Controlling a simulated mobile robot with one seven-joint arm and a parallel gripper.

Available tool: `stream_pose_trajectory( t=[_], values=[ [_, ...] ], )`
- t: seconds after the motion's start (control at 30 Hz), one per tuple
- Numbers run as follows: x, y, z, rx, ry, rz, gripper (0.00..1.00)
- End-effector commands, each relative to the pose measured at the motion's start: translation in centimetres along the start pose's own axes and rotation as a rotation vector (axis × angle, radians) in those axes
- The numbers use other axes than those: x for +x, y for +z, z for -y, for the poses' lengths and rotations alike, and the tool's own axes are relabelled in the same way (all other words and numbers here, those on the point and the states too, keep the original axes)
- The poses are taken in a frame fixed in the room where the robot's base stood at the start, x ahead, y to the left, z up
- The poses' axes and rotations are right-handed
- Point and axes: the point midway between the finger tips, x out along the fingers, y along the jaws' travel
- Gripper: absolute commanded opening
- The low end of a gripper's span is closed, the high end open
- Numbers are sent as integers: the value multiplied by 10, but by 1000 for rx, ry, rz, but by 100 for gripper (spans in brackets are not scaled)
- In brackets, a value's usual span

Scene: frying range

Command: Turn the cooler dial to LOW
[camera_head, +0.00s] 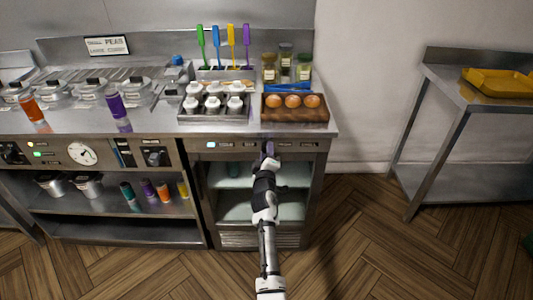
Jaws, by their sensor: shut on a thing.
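The cooler (312,190) is the steel unit under the right end of the counter, with pale shelves inside. Its control strip (310,146) runs along the top front, with a lit display (211,145) at the left end. My arm reaches up from below, and my gripper (268,152) is at the middle of this strip, shut on the cooler dial. The gripper hides the dial, so I cannot read its setting.
On the counter above are a wooden tray of brown eggs (290,116), a rack of white-capped bottles (190,118), spice jars (269,75) and coloured spatulas (231,42). A steel side table (440,90) with a yellow tray (495,82) stands right. The floor between is clear.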

Motion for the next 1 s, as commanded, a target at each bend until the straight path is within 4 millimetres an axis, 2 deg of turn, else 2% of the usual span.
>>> stream_pose_trajectory(
  t=[0.03, 0.2, 0.57, 0.77, 1.0],
  values=[
    [0, 0, 0, 1, 0, 0, 38],
    [0, 0, 0, 1, 0, 0, 58],
    [-5, 0, 0, 1, 0, 1, 58],
    [-33, 1, 0, 3, -2, 3, 58],
    [-81, 1, 0, 4, -1, 3, 58]
  ],
)
